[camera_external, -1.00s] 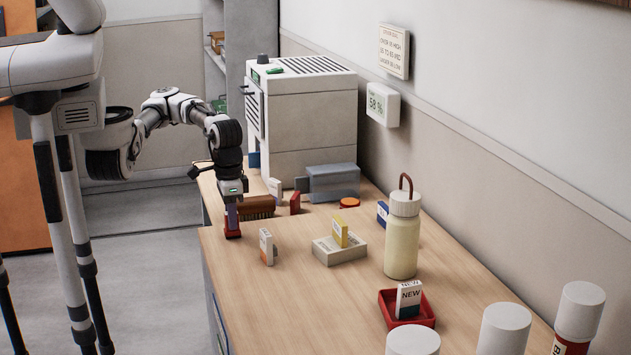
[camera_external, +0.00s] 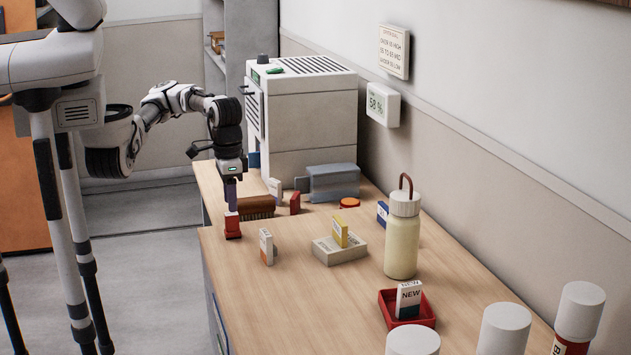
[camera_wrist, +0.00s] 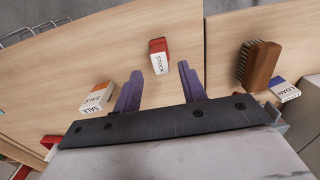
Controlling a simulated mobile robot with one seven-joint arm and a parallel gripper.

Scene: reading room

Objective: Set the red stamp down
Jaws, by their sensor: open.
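The red stamp (camera_external: 232,228) stands upright on the wooden table near its left edge. In the wrist view the red stamp (camera_wrist: 159,56) shows its white label, which seems to read STOCK, and it lies just beyond and between the fingertips. My gripper (camera_external: 230,190) is above the stamp, pointing down. In the wrist view my gripper (camera_wrist: 157,82) has its two purple fingers spread apart with nothing between them.
A wooden brush (camera_external: 257,207) lies just right of the stamp. An orange-and-white stamp (camera_external: 266,247) stands nearer the camera. A bottle (camera_external: 402,240) stands at right.

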